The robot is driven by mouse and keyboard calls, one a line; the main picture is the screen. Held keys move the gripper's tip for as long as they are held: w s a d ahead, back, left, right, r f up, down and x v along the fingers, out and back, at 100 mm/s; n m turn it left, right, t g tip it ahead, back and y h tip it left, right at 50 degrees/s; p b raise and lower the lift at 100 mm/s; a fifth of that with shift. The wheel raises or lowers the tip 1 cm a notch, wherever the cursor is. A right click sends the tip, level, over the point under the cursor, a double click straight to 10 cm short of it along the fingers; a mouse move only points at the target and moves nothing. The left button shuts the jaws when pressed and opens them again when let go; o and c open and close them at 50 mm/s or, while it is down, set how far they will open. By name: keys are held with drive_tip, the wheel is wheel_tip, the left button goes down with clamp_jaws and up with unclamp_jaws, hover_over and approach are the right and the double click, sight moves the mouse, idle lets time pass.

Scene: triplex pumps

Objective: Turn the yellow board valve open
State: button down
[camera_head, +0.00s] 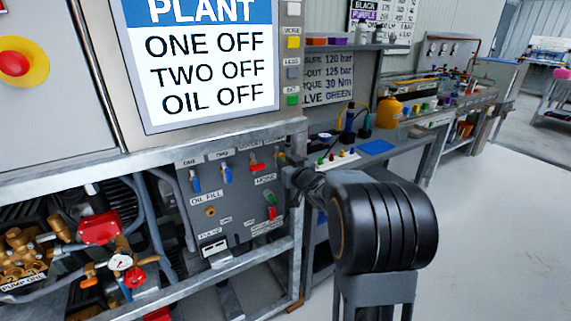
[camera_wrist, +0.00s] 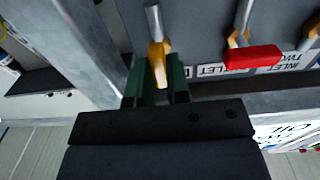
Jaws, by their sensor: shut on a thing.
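The yellow board valve (camera_wrist: 158,52) shows in the wrist view as a yellow-orange body with a grey metal stem. My gripper (camera_wrist: 158,80) has its green fingers on either side of it and is shut on it. In the head view my gripper (camera_head: 289,170) is at the upper right of the grey valve board (camera_head: 236,208), and my arm and gripper largely hide the valve there. The exact angle of the valve's handle is hard to tell.
A red-handled valve (camera_wrist: 252,58) sits to the right in the wrist view. Free floor (camera_head: 490,220) lies to the right.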

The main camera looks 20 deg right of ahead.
drive_tip(key=c, duration=1.1)
unclamp_jaws()
drive_tip(key=s+d+p, duration=0.1)
drive_tip(key=s, duration=1.2)
drive_tip(key=shift+s+d+p, duration=0.3)
drive_tip(key=shift+s, duration=0.05)
